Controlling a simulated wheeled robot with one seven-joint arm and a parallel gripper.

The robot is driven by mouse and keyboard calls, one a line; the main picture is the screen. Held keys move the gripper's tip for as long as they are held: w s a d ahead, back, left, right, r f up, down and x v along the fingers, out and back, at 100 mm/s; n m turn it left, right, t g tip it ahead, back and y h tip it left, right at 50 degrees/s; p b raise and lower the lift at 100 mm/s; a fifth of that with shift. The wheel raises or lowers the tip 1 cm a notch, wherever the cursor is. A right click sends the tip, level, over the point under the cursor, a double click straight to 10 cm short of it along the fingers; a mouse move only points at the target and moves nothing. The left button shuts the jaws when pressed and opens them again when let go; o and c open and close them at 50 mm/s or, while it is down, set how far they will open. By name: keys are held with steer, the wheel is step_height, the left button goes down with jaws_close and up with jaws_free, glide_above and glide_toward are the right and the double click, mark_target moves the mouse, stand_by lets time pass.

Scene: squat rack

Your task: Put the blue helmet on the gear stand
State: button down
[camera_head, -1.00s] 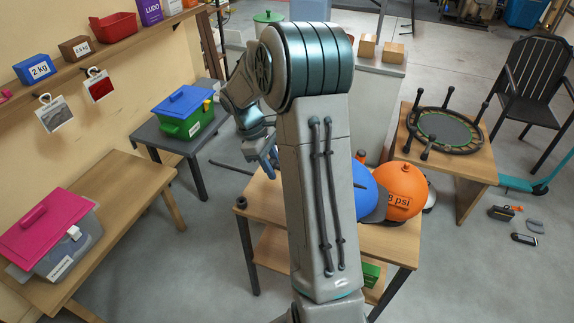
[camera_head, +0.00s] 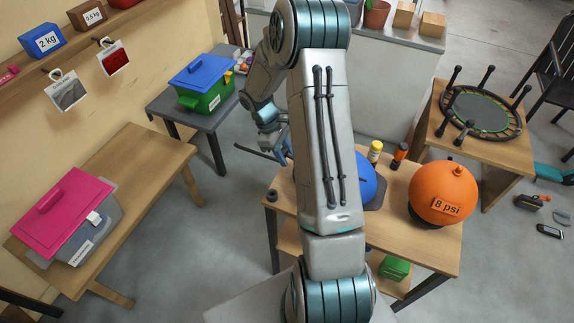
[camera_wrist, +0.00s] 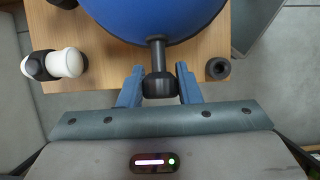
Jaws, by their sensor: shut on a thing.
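The blue helmet (camera_head: 367,184) shows as a rounded blue dome on or just above the wooden table (camera_head: 420,240), mostly hidden behind my arm. In the wrist view the blue dome (camera_wrist: 158,15) fills the top, with a dark rod and black knob (camera_wrist: 158,86) sticking out towards me. My gripper (camera_wrist: 160,88) is shut on that knob, one blue finger on each side. My gripper (camera_head: 284,155) is at the table's left edge in the head view. Whether the helmet is lifted cannot be told. I cannot make out which thing is the gear stand.
A black cylinder (camera_head: 271,195) stands at the left corner. A bench (camera_head: 150,165) stands left, with open floor between.

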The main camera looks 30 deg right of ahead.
steer(key=shift+f+p, duration=0.4)
steer(key=shift+f, duration=2.9)
steer(key=c, duration=1.1)
jaws_free()
steer(key=shift+o, duration=0.2)
steer(key=a+r+m+t+b, duration=0.1)
steer(key=a+r, duration=0.2)
steer(key=r, duration=0.6)
steer(key=a+r+b, duration=0.1)
steer(key=a+r, duration=0.2)
steer(key=r, duration=0.6)
steer(key=s+a+r+m+t+y, duration=0.1)
steer(key=s+a+r+m+t, duration=0.2)
steer(key=s, duration=0.6)
steer(key=s+a+r+m+t+y, duration=0.1)
steer(key=s+a+r+m+t, duration=0.1)
steer(key=s+a+r, duration=0.3)
steer(key=s+r+m, duration=0.1)
steer(key=s+r, duration=0.2)
steer(key=s, duration=0.2)
steer(key=shift+s+m+t+y, duration=0.2)
steer(key=shift+m+t+y, duration=0.1)
steer(key=shift+t+y, duration=0.1)
